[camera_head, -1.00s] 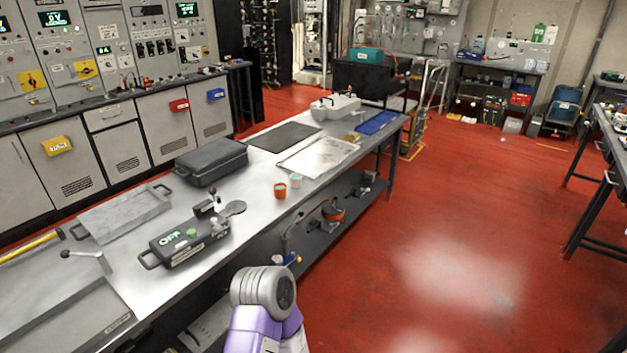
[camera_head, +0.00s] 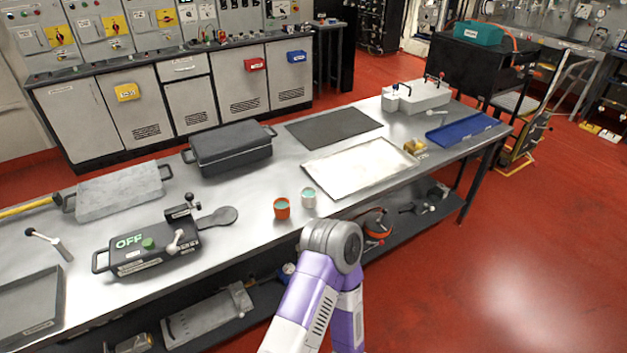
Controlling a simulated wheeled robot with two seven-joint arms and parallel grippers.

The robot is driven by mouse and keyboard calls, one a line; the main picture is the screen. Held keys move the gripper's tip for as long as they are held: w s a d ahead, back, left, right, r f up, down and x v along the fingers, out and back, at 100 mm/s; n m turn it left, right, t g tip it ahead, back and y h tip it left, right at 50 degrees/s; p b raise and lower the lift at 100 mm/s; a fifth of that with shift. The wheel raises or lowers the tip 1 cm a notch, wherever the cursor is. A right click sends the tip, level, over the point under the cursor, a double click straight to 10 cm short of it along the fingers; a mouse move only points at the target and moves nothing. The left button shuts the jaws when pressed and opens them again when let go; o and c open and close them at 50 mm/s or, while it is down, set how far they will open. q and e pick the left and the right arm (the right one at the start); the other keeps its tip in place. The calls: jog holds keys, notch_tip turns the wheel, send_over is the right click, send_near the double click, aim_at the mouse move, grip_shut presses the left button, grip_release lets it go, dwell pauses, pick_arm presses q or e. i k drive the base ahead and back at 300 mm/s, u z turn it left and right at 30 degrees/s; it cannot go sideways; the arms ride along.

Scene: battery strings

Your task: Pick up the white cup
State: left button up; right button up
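The white cup (camera_head: 309,198) stands upright on the metal workbench (camera_head: 237,231), near its front edge, with something green inside. An orange cup (camera_head: 282,208) stands just to its left, also with a green inside. A purple and white arm of mine with a grey joint rises from the bottom, in front of the bench and below the cups. Its gripper does not show, and no other gripper is in view.
A black case (camera_head: 230,148) and a black device marked OFF (camera_head: 153,243) stand left of the cups. A pale flat tray (camera_head: 360,167), a dark mat (camera_head: 333,128), a blue tray (camera_head: 463,129) and a white box device (camera_head: 416,97) lie farther right. Red floor is open at right.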

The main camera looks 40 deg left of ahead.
aim_at(308, 193)
jog(key=u, duration=0.9)
jog(key=i, duration=1.15)
jog(key=u, duration=1.45)
jog(key=i, duration=0.2)
jog(key=u, duration=0.1)
